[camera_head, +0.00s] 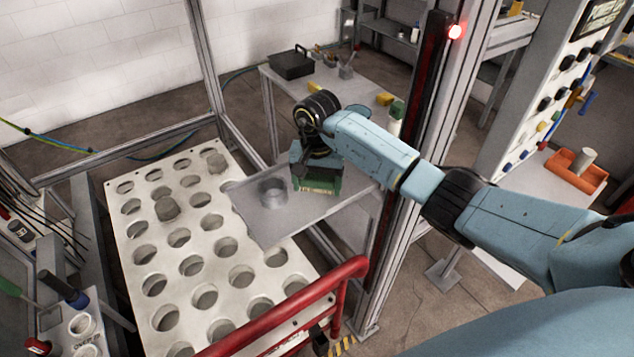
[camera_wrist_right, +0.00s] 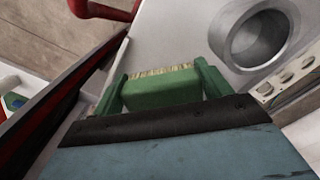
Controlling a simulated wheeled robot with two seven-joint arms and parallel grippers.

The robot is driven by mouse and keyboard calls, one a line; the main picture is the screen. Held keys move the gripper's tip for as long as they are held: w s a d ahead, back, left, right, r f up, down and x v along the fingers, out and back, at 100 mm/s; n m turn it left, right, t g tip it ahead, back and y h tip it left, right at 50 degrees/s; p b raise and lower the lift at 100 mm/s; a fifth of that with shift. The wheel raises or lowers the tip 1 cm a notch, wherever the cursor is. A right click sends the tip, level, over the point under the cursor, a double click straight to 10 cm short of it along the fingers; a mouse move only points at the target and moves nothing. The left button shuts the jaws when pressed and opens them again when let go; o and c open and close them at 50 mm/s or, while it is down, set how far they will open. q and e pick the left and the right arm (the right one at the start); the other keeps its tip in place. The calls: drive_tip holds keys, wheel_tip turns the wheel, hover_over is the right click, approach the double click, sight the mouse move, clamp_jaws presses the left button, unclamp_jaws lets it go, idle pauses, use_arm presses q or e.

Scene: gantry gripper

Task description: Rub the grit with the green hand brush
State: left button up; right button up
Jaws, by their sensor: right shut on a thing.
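My right gripper (camera_head: 316,172) is above the grey metal shelf plate in the middle of the head view. It is shut on the green hand brush (camera_head: 318,184), whose pale bristles point down at the plate. In the right wrist view the green brush (camera_wrist_right: 160,90) sits between the two green-looking fingers, with a strip of bristles along its far edge. I cannot tell whether the bristles touch the plate. The grit cannot be made out in either view. My left gripper is not in view.
A grey metal ring (camera_head: 272,192) stands on the plate (camera_head: 265,225) just left of the brush; it also shows in the wrist view (camera_wrist_right: 258,38). A white perforated board (camera_head: 150,255) lies left and lower. A red rail (camera_head: 290,308) and a metal post are near. A table with a black box (camera_head: 291,64) stands behind.

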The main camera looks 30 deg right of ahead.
drive_tip(key=shift+f+b, duration=0.85)
drive_tip(key=shift+f, duration=0.1)
drive_tip(key=shift+d, duration=0.15)
drive_tip(key=shift+w+d+r+b, duration=0.15)
drive_tip(key=shift+d+b, duration=0.25)
drive_tip(key=shift+d, duration=0.45)
drive_tip(key=shift+w+d+f+b, duration=0.1)
drive_tip(key=shift+d+b, duration=0.3)
drive_tip(key=shift+d, duration=0.45)
